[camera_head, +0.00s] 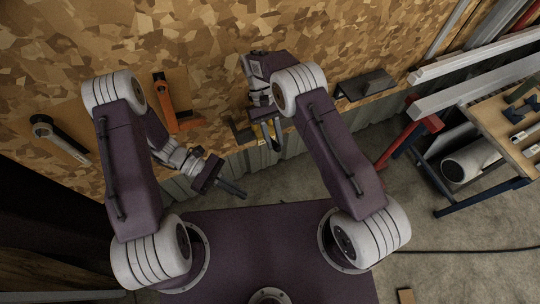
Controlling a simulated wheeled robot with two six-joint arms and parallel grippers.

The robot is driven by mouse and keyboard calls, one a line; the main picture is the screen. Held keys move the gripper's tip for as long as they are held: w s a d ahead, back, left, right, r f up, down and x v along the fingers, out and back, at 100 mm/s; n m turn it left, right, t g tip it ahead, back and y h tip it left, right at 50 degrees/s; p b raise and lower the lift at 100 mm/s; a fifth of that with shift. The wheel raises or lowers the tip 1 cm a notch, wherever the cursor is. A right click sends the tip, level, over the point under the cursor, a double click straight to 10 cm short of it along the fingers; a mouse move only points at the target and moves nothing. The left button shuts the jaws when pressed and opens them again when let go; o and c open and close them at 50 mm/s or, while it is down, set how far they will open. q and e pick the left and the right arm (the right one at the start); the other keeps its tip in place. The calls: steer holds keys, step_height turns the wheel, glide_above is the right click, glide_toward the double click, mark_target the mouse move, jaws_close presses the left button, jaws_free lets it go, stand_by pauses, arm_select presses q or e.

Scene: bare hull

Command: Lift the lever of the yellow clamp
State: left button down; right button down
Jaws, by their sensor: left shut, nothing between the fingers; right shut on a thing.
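The yellow clamp (278,129) is near the front edge of the chipboard worktop, at the middle of the head view. It is small and partly hidden by my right gripper and wrist. My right gripper (262,121) points down and is shut on the yellow clamp. I cannot clearly make out the lever or its angle. My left gripper (232,190) is shut and empty. It is in front of the worktop edge, below and left of the clamp, and apart from it.
A dark bracket-like object (366,86) lies right of my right arm. A trestle table (505,128) with tools and long white beams stands at far right.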

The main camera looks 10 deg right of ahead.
arm_select(q)
steer(key=w+d+f+n+t+h, duration=0.1)
steer(key=w+f+n+t+h, duration=0.2)
steer(key=f+n+t, duration=0.35)
steer(key=w+d+f+n+t+h, duration=0.1)
steer(key=w+f+n+t+h, duration=0.25)
steer(key=n+t, duration=0.6)
steer(key=w+d+r, duration=0.5)
steer(key=d+r, duration=0.1)
steer(key=d, duration=0.2)
steer(key=shift+w+d+r+n+g, duration=0.3)
steer(key=shift+w+r, duration=0.05)
